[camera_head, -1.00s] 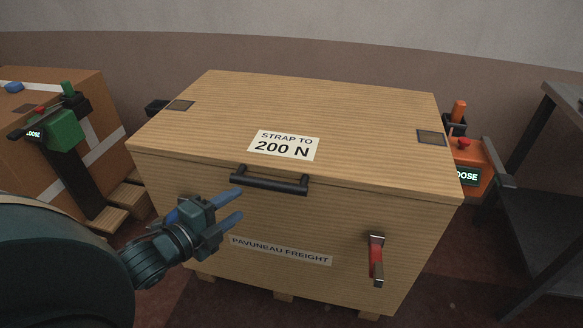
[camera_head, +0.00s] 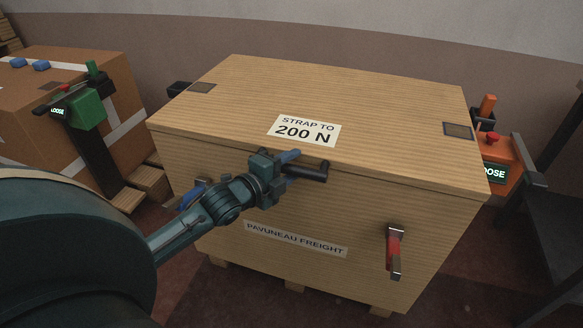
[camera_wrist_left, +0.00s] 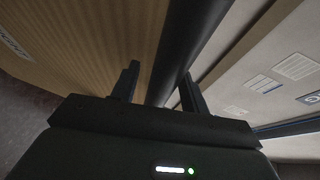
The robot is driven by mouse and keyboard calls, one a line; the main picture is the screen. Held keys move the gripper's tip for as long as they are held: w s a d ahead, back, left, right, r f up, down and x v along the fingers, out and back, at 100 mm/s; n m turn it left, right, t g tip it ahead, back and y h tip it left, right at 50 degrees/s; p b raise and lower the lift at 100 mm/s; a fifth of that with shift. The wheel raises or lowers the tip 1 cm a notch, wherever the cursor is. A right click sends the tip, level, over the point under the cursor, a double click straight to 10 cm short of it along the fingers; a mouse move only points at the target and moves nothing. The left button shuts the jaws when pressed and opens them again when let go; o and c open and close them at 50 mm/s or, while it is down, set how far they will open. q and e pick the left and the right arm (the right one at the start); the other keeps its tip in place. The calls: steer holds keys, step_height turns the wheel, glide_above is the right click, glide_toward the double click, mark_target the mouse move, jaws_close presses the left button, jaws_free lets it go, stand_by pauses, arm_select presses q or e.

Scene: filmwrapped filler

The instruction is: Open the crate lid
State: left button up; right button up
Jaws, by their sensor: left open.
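The wooden crate's lid (camera_head: 370,95) lies shut on the crate body (camera_head: 345,215). A black bar handle (camera_head: 316,171) is on the lid's front edge; its left part is hidden by my gripper. My left gripper (camera_head: 288,165) is open at the handle. In the left wrist view, the dark handle bar (camera_wrist_left: 190,40) runs between the two open fingers (camera_wrist_left: 160,85); contact with them is unclear. A red-levered latch (camera_head: 394,252) hangs on the crate's front right. A blue-levered latch (camera_head: 192,196) at the front left is partly hidden by my arm. My right gripper is not in view.
A green tool (camera_head: 86,110) on a dark stand is at left, before a cardboard box (camera_head: 50,115). An orange device (camera_head: 497,170) stands right of the crate, beside a dark table (camera_head: 560,200). The wall is behind; the space above the lid is clear.

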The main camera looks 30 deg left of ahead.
arm_select(q)
steer(key=shift+w, duration=0.4)
steer(key=shift+c, duration=0.2)
